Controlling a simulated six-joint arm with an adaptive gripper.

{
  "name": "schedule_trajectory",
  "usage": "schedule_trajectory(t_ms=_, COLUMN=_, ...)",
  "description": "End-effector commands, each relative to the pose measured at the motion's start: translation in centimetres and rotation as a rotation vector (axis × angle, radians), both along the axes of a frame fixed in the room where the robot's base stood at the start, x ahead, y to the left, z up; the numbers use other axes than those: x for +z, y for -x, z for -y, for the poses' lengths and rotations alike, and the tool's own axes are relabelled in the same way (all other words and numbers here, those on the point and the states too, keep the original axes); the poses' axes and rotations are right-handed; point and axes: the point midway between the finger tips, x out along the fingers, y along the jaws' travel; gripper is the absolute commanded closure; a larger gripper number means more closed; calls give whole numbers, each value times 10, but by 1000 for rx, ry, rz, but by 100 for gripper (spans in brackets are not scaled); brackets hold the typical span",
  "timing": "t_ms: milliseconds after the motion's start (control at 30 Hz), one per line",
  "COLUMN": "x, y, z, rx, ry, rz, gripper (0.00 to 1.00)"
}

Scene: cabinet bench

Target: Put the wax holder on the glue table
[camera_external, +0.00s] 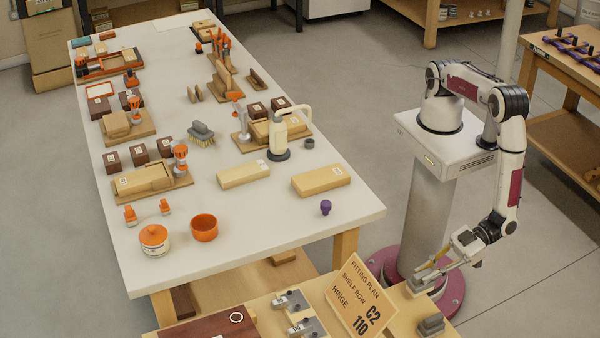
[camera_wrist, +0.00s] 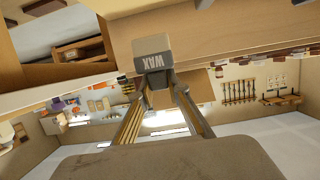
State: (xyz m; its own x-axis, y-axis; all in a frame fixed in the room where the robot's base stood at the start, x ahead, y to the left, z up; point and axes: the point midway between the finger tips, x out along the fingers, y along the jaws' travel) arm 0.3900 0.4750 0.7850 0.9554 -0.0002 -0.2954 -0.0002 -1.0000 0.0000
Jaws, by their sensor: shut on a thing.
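My gripper (camera_external: 432,272) is at the lower right, beside the near bench, with its fingers shut on the wax holder (camera_external: 421,284), a small grey block. In the wrist view the block (camera_wrist: 153,52) sits between the fingertips (camera_wrist: 156,84), and its WAX label reads upside down. The holder is at the bench's right end; I cannot tell whether it touches the top. The glue table (camera_external: 340,213) is the long white-topped table at left and centre, apart from my gripper. A cream bottle (camera_external: 280,137) with a dark base stands on it.
A fitting plan sign (camera_external: 361,296) stands on the near bench, left of my gripper. Another grey block (camera_external: 431,325) lies close by. The glue table bears wooden blocks, clamps, an orange cup (camera_external: 204,228) and a purple knob (camera_external: 325,207). Its near right corner is mostly clear.

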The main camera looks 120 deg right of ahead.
Motion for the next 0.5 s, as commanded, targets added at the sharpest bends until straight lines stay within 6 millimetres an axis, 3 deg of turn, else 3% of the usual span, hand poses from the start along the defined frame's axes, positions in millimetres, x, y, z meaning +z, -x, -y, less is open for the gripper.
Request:
schedule_trajectory(t_ms=267, x=12, y=0, z=0, rx=0, ry=-1, rz=1, gripper=100)
schedule_trajectory(t_ms=500, x=45, y=0, z=-1, rx=0, ry=-4, rz=1, gripper=100)
